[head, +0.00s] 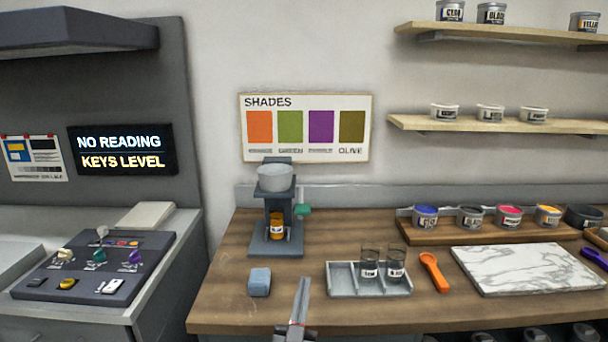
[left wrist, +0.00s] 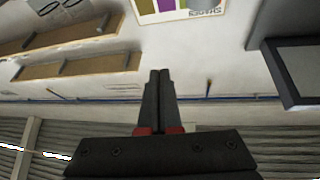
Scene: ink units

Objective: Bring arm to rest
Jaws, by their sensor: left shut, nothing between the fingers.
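My left gripper (head: 301,288) comes up from the bottom of the head view, in front of the wooden counter (head: 225,313), with its fingers together. In the left wrist view the two fingers of my left gripper (left wrist: 158,78) touch along their length, with nothing between them. Past them are the wall, the shelves and part of the shades chart. My right gripper shows in neither view.
Near the left gripper are a blue-grey block (head: 260,282) and a grey tray (head: 342,282) with two glass jars. A dispenser stand (head: 276,243), an orange scoop (head: 433,271) and a marble slab (head: 515,268) also stand on the counter. A control panel (head: 70,270) is at left.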

